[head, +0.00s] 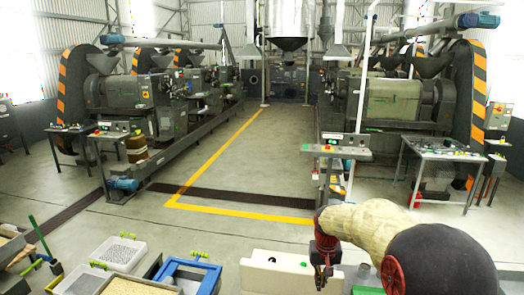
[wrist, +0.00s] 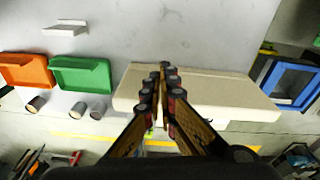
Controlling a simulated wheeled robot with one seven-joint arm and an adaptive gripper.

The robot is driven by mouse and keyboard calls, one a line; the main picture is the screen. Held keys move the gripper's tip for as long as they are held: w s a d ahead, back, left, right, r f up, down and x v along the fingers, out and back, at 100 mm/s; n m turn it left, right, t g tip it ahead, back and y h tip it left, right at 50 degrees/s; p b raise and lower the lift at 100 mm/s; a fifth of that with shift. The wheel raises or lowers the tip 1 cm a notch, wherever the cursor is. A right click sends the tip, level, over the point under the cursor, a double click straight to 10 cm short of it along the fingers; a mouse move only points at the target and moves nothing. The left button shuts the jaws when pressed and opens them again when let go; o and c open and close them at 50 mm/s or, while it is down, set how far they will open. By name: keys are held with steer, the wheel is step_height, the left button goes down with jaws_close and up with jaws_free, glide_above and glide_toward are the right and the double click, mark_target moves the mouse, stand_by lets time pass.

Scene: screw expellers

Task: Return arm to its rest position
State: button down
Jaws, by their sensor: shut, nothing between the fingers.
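My arm reaches in from the right edge of the head view, covered in a cream sleeve. My gripper (head: 323,274) hangs at its end, pointing down beside a cream box-like unit (head: 283,268). In the wrist view my gripper (wrist: 160,78) has its fingers together at the tips, with nothing between them. A cream flat-topped body (wrist: 215,92) lies behind the fingertips there. I cannot tell whether the fingers touch it.
In the head view a blue frame (head: 186,275) and grey crates (head: 118,252) stand at the lower left. A control panel stand (head: 335,152) stands beyond my gripper. The floor (head: 240,225) in the middle is clear. Orange (wrist: 27,70) and green (wrist: 82,75) trays show in the wrist view.

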steer(key=s+r+t+b, duration=0.2)
steer(key=s+r+b, duration=0.1)
steer(key=s, duration=1.4)
steer(key=s+r+t+b, duration=0.2)
steer(key=s+b, duration=0.4)
steer(key=s, duration=1.1)
steer(key=shift+s+r+n, duration=0.4)
steer(key=shift+r, duration=0.3)
